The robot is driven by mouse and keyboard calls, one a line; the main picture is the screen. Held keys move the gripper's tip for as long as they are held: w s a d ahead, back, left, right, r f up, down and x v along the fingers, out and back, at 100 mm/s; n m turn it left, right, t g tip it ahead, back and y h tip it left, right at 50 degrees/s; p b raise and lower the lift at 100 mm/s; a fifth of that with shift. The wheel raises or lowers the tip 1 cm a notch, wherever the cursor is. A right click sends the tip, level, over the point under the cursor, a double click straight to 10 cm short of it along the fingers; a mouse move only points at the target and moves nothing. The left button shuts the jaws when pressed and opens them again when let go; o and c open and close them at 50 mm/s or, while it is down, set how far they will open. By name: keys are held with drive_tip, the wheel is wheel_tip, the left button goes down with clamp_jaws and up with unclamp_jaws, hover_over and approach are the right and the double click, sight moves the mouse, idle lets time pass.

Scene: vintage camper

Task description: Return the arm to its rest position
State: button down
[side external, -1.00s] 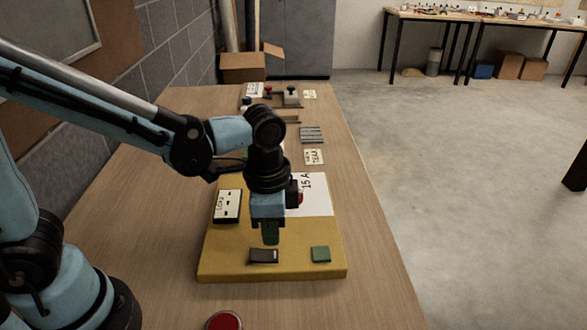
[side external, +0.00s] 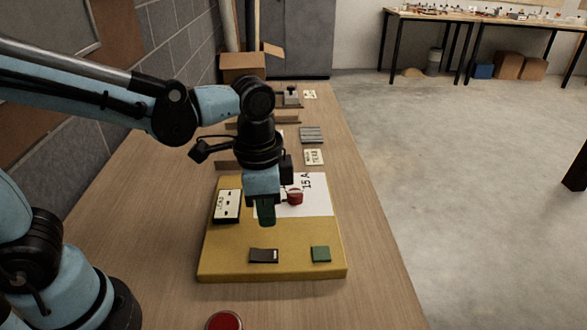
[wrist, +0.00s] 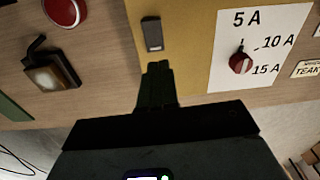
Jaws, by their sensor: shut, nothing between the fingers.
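My gripper (side external: 267,222) hangs above the yellow board (side external: 215,262), pointing down, with its green fingers shut and empty. It also shows in the wrist view (wrist: 157,72), fingers together. It appears clear of the black rocker switch (side external: 264,255) on the board, which also shows in the wrist view (wrist: 152,33). A red knob (side external: 294,196) sits on the white dial sheet behind the gripper; in the wrist view the knob (wrist: 240,63) is beside the 5 A, 10 A and 15 A marks. My arm reaches in from the left.
A white socket block (side external: 227,205) and a green square (side external: 320,254) sit on the board. A red button (side external: 224,320) is at the near table edge. Labels, a grey ribbed block (side external: 311,135) and small items stand farther back. A wall runs along the left.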

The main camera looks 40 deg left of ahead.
drive_tip(key=a+r+n+t, duration=0.2)
drive_tip(key=a+n+t, duration=0.4)
drive_tip(key=a, duration=0.5)
drive_tip(key=shift+s+r+n+t, duration=0.4)
drive_tip(key=shift+n, duration=0.8)
